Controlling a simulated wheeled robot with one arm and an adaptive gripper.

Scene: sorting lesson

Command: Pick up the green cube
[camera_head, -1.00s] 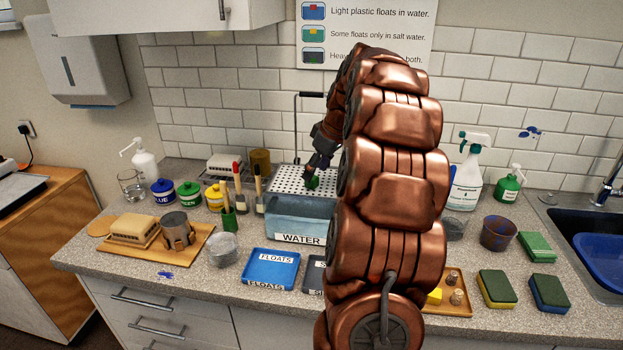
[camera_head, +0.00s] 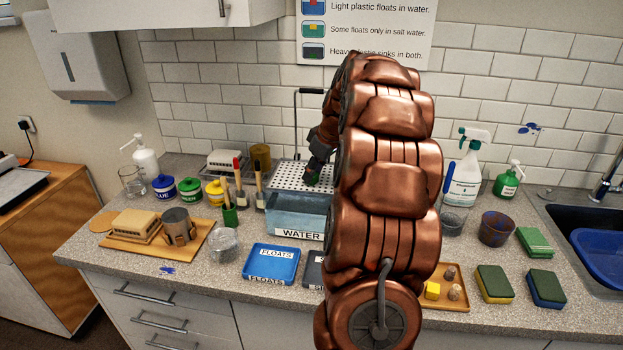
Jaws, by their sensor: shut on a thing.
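The green cube (camera_head: 313,179) is small and dark green, and it shows only in part at the tip of my gripper (camera_head: 314,176). My gripper points down and is shut on the cube, over the white perforated rack (camera_head: 288,180) behind the water tank. Whether the cube touches the rack or is a little above it, I cannot tell. My copper-coloured arm hides part of the rack and the counter's middle.
The water tank (camera_head: 288,213) stands just in front of the rack. The blue floats tray (camera_head: 271,263) lies in front of it, with a dark tray (camera_head: 313,272) partly hidden beside it. Brushes in a green cup (camera_head: 230,215) and paint jars stand left. Sponges (camera_head: 494,284) lie right.

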